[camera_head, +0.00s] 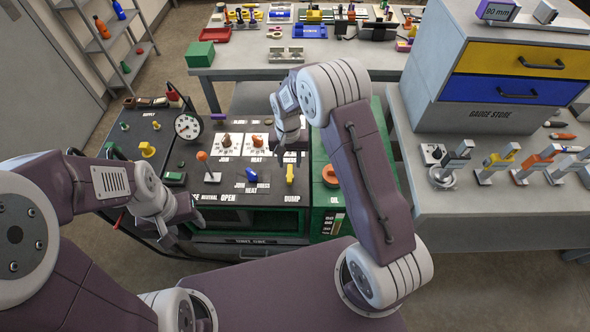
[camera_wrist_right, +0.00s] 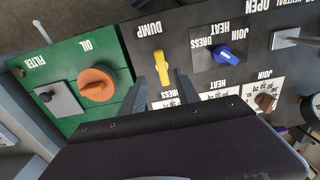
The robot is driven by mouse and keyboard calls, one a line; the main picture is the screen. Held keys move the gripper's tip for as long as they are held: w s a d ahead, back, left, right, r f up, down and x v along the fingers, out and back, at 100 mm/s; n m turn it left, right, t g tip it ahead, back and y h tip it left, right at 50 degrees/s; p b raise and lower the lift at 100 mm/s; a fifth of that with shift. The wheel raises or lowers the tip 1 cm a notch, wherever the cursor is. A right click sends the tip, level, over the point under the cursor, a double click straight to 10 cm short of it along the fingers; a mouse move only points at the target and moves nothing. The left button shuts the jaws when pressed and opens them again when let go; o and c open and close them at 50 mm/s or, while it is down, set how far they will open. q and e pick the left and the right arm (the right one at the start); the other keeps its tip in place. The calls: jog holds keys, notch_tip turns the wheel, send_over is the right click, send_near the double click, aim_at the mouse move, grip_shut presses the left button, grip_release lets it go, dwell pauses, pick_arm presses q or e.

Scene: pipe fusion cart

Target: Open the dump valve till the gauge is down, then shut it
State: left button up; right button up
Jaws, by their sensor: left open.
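The dump valve is the yellow handle (camera_head: 290,173) above the DUMP label on the black panel. It points up and down the picture. In the right wrist view the yellow handle (camera_wrist_right: 162,67) shows between the fingertips. My right gripper (camera_head: 291,151) is open just above it; the wrist view shows its two fingers (camera_wrist_right: 161,82) apart, one on each side, with no clear contact. The round white gauge (camera_head: 187,127) stands at the panel's left; its needle is too small to read. My left gripper (camera_head: 183,222) is open and empty near the cart's front left edge.
An orange-knobbed lever (camera_head: 202,156), a blue knob (camera_head: 251,174) and an orange oil cap (camera_head: 330,175) are near the valve. A yellow knob (camera_head: 147,149) is at the left. A drawer cabinet (camera_head: 450,108) stands at the right.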

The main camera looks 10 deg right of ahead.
aim_at(290, 173)
jog(key=f, duration=0.4)
jog(key=w+f, duration=0.1)
jog(key=shift+d+f+p, duration=0.2)
jog(key=shift+f+p, duration=0.1)
jog(key=shift+f, duration=0.1)
jog(key=shift+s+a+f, duration=0.15)
jog(key=shift+a+f, duration=0.2)
jog(key=shift+f, duration=0.2)
jog(key=shift+d, duration=0.1)
jog(key=shift+c, duration=0.4)
jog(key=shift+d+f, duration=0.1)
jog(key=c, duration=0.5)
grip_shut()
